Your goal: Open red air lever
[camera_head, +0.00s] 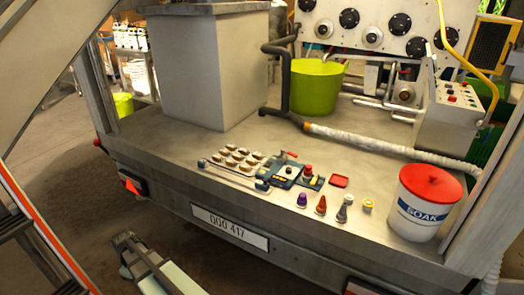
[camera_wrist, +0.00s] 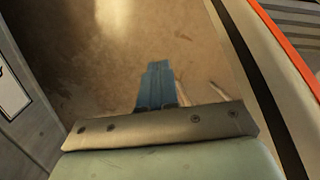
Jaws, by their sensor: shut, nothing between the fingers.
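A small red lever handle (camera_head: 289,153) sticks up at the back of a blue-grey fitting on the trailer deck, in the head view. Its exact position is too small to tell. The blue-grey fitting (camera_head: 283,171) also carries red knobs on its right. My gripper (camera_head: 124,271) is low at the front left, off the deck and well apart from the lever. In the wrist view its blue fingers (camera_wrist: 157,72) are together and empty, over the brown floor. The lever is not in the wrist view.
Several pale knobs (camera_head: 236,156) sit left of the fitting. A slanted orange-edged frame (camera_head: 40,215) is near my gripper.

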